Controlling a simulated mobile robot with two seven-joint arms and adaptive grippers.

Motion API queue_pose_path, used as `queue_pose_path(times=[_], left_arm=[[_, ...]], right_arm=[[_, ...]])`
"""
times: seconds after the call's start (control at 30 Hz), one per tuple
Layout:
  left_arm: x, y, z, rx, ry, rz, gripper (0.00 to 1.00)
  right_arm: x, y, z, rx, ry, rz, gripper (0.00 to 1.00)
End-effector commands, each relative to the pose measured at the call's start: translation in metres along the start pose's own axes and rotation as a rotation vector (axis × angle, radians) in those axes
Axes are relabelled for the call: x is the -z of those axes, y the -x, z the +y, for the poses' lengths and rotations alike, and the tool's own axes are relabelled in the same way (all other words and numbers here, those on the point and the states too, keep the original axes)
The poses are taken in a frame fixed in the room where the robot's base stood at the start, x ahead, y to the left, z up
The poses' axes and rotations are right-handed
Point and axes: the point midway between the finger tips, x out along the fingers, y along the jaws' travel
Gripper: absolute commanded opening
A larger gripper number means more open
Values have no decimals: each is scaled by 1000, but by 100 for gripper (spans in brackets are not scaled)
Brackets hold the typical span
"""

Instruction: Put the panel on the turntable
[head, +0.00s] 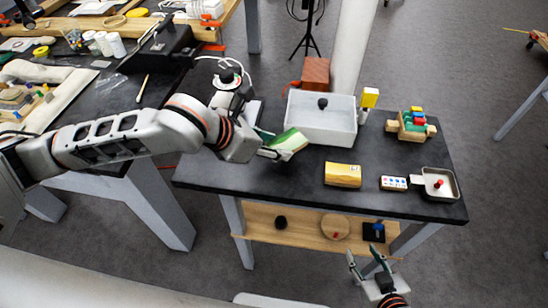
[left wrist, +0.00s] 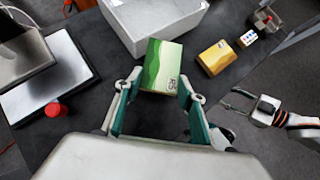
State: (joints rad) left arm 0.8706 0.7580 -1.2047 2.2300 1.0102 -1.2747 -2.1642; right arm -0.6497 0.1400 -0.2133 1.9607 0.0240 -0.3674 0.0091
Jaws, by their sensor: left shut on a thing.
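The panel (head: 291,141) seems to be the green and cream piece with a small printed mark; it also shows in the left wrist view (left wrist: 168,66). My left gripper (head: 272,146) is shut on it and holds it over the dark table, left of the white bin. My right gripper (head: 364,256) is open and empty in front of the table.
The white bin (head: 320,119) stands at the back of the table (head: 240,180). A yellow box (head: 343,175), a small white block with coloured dots (head: 393,183), a metal tray (head: 440,184) and a toy-like block assembly (head: 411,124) stand to the right.

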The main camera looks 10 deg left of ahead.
Motion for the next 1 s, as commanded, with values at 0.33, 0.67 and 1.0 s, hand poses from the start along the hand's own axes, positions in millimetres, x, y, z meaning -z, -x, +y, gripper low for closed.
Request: queue_pose_path(times=[0.33,0.67,1.0], left_arm=[[26,-25,-1,1,2,2,15],[32,-32,0,0,-1,-1,15],[34,-34,0,0,-1,0,56]], right_arm=[[-8,-4,0,0,0,-4,40],[-6,-4,0,-1,0,1,40],[-4,-4,0,-2,0,5,40]])
